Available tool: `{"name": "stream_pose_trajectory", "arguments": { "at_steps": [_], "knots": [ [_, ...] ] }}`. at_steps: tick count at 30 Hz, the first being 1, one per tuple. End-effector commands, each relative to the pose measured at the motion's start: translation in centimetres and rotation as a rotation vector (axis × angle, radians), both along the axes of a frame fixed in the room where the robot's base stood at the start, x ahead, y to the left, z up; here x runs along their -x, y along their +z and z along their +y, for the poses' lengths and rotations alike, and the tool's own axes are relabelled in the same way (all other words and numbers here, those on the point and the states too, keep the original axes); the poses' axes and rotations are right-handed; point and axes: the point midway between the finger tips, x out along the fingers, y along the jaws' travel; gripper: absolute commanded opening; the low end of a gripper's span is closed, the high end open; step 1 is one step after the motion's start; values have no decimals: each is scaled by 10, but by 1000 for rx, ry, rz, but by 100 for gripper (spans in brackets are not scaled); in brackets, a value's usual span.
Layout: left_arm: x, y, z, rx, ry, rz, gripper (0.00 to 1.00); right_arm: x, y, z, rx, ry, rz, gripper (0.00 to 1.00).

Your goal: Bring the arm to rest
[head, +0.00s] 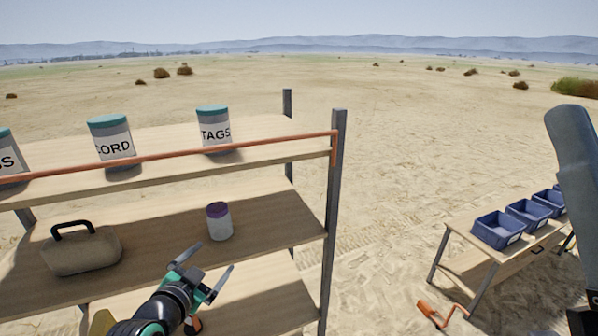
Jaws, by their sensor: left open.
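My left gripper (203,277) is in the lower middle-left of the head view, in front of the shelf unit. Its two fingers are spread apart with nothing between them. A small jar with a purple lid (219,222) stands upright on the middle shelf (272,223), just beyond the fingertips and apart from them. My left arm comes in from the bottom edge. On the right side a dark grey arm link of mine rises at the edge of the view, and no right gripper shows.
Teal-lidded tins (213,128) stand on the top shelf behind an orange rail (250,142). A beige case with a black handle (80,250) sits on the middle shelf. Blue bins (497,230) stand on a table (465,228) at right. Sandy ground lies between shelf and table.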

Motion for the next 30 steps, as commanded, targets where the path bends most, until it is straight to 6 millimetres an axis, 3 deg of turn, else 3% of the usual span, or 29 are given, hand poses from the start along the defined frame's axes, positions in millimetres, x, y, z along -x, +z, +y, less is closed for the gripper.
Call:
{"name": "stream_pose_trajectory", "arguments": {
  "at_steps": [1,4,6,9,13,15,18,22,30],
  "knots": [
    [5,46,-11,16,-3,-103,100,0,0,0,0,0,0,50],
    [28,131,-26,71,0,-301,100,0,0,0,0,0,0,50],
    [54,187,-33,122,-2,-440,100,0,0,0,0,0,0,50],
    [105,260,-39,213,-9,-638,100,0,0,0,0,0,0,50],
    [185,333,-35,356,-29,-879,100,0,0,0,0,0,0,50],
    [225,357,-29,433,-43,-981,100,0,0,0,0,0,0,50],
    [265,375,-22,553,-72,-1072,100,0,0,0,0,0,0,50],
    [264,375,-21,666,-97,-1051,100,0,0,0,0,0,0,50],
    [263,375,-21,674,-99,-1047,100,0,0,0,0,0,0,50]
  ]
}}
